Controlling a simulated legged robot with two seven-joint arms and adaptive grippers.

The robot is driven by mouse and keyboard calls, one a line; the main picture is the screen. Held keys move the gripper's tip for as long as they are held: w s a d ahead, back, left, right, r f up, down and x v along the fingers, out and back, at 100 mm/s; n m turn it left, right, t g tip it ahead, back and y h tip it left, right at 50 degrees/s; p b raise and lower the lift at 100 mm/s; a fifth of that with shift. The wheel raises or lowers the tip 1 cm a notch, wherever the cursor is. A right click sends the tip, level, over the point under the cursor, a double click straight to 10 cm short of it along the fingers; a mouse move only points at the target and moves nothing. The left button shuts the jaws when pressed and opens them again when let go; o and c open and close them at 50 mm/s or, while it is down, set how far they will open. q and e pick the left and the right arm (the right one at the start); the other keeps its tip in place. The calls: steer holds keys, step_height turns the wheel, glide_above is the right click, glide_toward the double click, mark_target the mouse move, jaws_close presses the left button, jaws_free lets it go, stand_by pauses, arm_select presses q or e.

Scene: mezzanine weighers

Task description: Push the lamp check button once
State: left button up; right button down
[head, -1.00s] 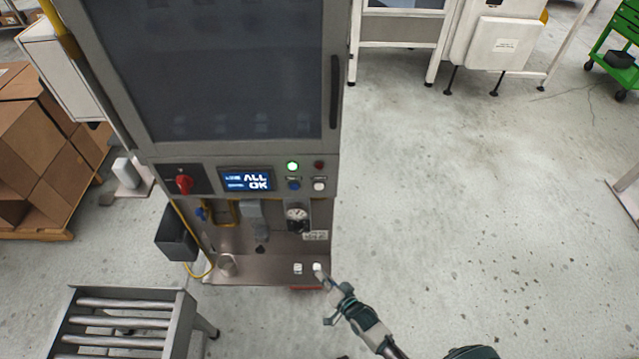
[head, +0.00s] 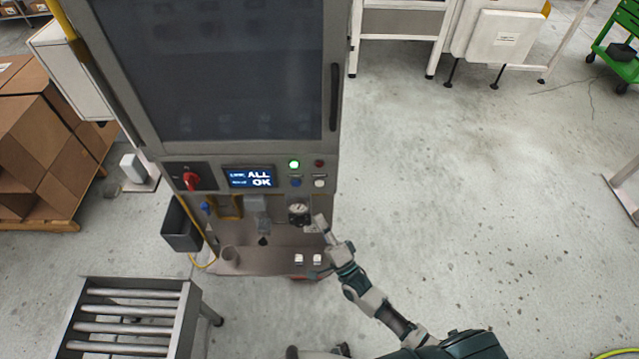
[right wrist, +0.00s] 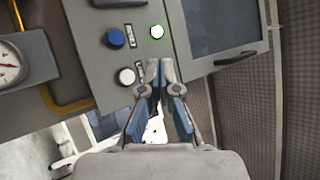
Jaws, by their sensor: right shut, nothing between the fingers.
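The control panel of the grey cabinet has a blue button (head: 295,182) and a white button (head: 319,183), below a lit green lamp (head: 294,164) and a dark red lamp (head: 319,163). Their labels are too small to read. My right gripper (head: 320,222) is shut and empty, below the white button in the head view. In the right wrist view the shut fingertips (right wrist: 160,66) are beside the white button (right wrist: 127,76). The blue button (right wrist: 115,38) and green lamp (right wrist: 157,31) also show there. The red lamp is hidden there. My left gripper is not in view.
A display (head: 249,177) reads "ALL OK", with a red rotary switch (head: 191,181) to its left. A round gauge (head: 298,209) is close to my right gripper. A shelf (head: 270,262) juts out below. A roller conveyor (head: 130,310) stands at lower left.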

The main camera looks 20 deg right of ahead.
steer(key=b, duration=0.4)
glide_toward(319, 184)
steer(key=w+a+r, duration=0.3)
steer(key=w+r, duration=0.1)
steer(key=shift+a+r, duration=0.15)
steer(key=shift+w, duration=0.15)
stand_by(1.0)
steer(key=shift+w+r, duration=0.1)
steer(key=shift+w, duration=0.2)
steer(key=shift+w, duration=0.35)
stand_by(0.7)
stand_by(0.3)
steer(key=shift+s, duration=0.8)
